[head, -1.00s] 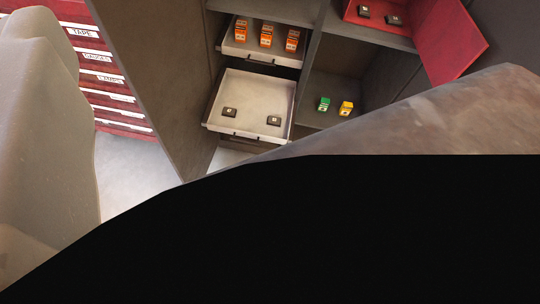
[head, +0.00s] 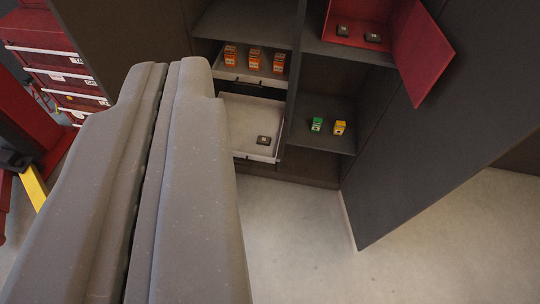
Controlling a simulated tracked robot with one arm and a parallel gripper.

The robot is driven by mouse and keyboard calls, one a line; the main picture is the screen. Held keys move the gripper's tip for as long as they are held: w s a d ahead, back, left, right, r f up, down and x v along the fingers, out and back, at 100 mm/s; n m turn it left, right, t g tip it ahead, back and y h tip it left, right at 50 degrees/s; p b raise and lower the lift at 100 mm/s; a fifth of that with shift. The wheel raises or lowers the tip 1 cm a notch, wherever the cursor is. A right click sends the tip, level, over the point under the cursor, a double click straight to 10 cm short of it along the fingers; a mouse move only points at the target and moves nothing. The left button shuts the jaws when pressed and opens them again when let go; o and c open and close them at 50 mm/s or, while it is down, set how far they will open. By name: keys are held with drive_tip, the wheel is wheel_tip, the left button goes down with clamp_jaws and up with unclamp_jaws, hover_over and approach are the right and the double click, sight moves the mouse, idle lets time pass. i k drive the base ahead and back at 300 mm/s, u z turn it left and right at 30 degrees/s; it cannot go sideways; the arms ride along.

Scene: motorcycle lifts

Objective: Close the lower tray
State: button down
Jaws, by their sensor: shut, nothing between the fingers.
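The lower tray (head: 241,116) is a pale drawer pulled out of the dark cabinet. One small dark box (head: 264,141) shows inside it; its left part is hidden behind my gripper. My gripper (head: 168,66) is shut and empty, large in the left half of the view. Its tips overlap the tray's left side in the picture; I cannot tell whether they touch it. The upper tray (head: 240,70) above is also pulled out some way and holds orange boxes (head: 254,58).
A red bin (head: 362,22) with an open red door (head: 422,50) is at the upper right. Green (head: 317,124) and yellow (head: 339,127) boxes stand on a shelf. A red drawer chest (head: 62,62) is at left. The floor (head: 310,240) in front is clear.

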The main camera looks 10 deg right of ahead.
sight(249, 117)
drive_tip(key=z, duration=0.15)
drive_tip(key=i, duration=1)
drive_tip(key=u, duration=0.05)
